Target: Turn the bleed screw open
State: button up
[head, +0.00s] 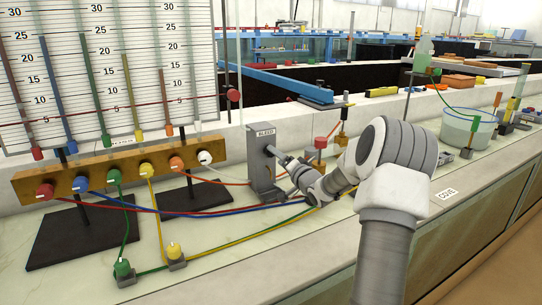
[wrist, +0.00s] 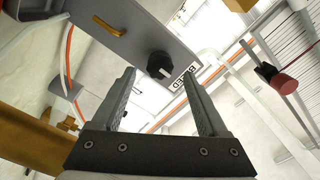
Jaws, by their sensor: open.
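The bleed screw is a black round knob with a white mark (wrist: 160,64) on the face of a grey block (wrist: 130,35) in the wrist view. A BLEED label (wrist: 184,76) sits beside it, turned over in this view. In the head view my gripper (head: 278,154) reaches the block's upper part.
A brass manifold (head: 110,170) with coloured valves and tubes stands left of the block. Red, blue and yellow tubes run along the bench near its foot. A red-topped fitting (head: 320,143) is close behind my gripper. A bucket (head: 466,130) stands at right.

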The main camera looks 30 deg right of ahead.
aim_at(271, 157)
jog(key=shift+w+d+b, duration=0.15)
jog(key=shift+w+b, duration=0.2)
jog(key=shift+w, duration=2.3)
grip_shut()
